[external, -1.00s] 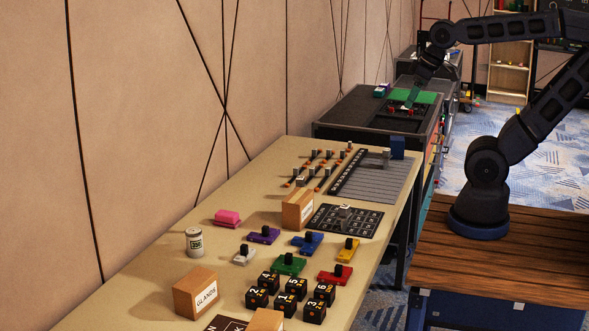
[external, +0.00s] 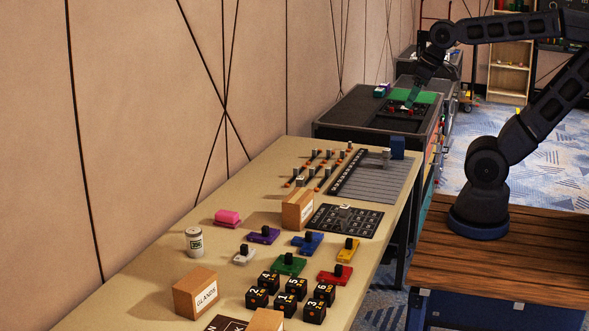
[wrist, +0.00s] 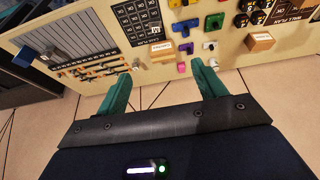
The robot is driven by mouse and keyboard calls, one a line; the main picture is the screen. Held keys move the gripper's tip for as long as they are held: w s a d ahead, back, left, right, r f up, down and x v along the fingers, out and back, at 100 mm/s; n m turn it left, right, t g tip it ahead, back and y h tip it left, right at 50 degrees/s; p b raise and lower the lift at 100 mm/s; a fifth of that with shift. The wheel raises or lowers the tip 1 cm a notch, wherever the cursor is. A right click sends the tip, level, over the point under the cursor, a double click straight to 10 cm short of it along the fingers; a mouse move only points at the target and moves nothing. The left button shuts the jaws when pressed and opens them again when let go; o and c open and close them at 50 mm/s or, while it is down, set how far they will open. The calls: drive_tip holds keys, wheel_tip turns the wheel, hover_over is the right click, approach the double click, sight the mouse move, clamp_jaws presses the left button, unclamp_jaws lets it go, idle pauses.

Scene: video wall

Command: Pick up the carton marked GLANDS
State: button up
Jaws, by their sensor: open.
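The carton marked GLANDS (external: 195,293) is a brown box with a white label. It stands upright on the near left part of the beige table in the external view. A brown carton beside the black cubes in the wrist view (wrist: 258,43) appears to be the same one; its label is too small to read. My gripper (external: 411,101) is far from it, over the dark bench beyond the table's far end. In the wrist view my gripper (wrist: 161,77) has its two green fingers spread, with nothing between them.
A second carton (external: 298,209) stands mid-table, and a third (external: 266,321) is cut off at the bottom edge. A can (external: 194,242), coloured pieces and several black numbered cubes (external: 284,301) lie around the GLANDS carton. The wall runs along the table's left side.

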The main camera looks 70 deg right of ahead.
drive_tip(key=o, duration=0.3)
drive_tip(key=shift+o, duration=0.2)
